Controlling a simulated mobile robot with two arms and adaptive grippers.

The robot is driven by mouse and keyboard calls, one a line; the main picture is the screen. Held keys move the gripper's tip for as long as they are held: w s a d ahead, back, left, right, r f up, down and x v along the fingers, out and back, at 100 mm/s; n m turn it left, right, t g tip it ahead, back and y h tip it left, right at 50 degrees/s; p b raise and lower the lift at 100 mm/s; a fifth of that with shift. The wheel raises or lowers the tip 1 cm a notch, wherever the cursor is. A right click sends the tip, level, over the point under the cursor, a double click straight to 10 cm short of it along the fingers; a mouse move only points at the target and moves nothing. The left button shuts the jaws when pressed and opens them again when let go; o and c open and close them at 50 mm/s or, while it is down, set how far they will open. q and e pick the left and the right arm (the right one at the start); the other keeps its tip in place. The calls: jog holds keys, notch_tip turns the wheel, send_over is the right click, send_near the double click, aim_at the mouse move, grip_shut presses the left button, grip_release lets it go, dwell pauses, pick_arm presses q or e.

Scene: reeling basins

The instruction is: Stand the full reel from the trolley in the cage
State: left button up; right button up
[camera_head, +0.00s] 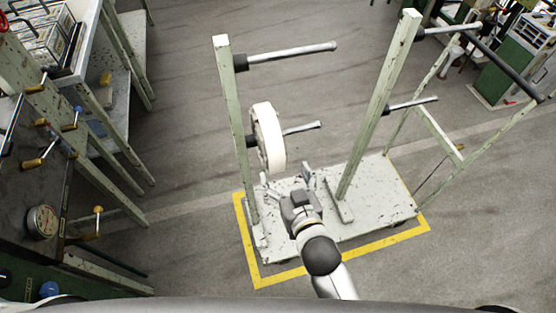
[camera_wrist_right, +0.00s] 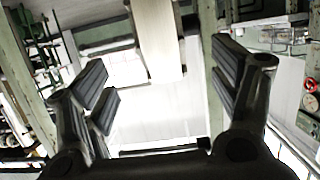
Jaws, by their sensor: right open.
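The full reel (camera_head: 268,138), a thick white ring, hangs upright on a lower peg (camera_head: 304,128) of the pale green trolley (camera_head: 376,190). My right gripper (camera_head: 287,177) is open and empty, just below the reel and apart from it in the head view. In the right wrist view the reel (camera_wrist_right: 157,40) shows at the top between the open fingers (camera_wrist_right: 165,82). My left gripper is not in view. I cannot make out the cage in these frames.
Other trolley pegs (camera_head: 295,54) are bare. A yellow floor outline (camera_head: 330,263) runs around the trolley's base. A bench with cranks and a round tin (camera_head: 42,222) stands at the left. A green cabinet (camera_head: 514,60) is at the upper right. The floor between is clear.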

aim_at(278, 160)
jog(key=shift+b+x, duration=1.25)
jog(key=shift+x, duration=3.4)
jog(key=shift+c, duration=0.2)
jog(key=c, duration=1.1)
jog(key=shift+r, duration=0.1)
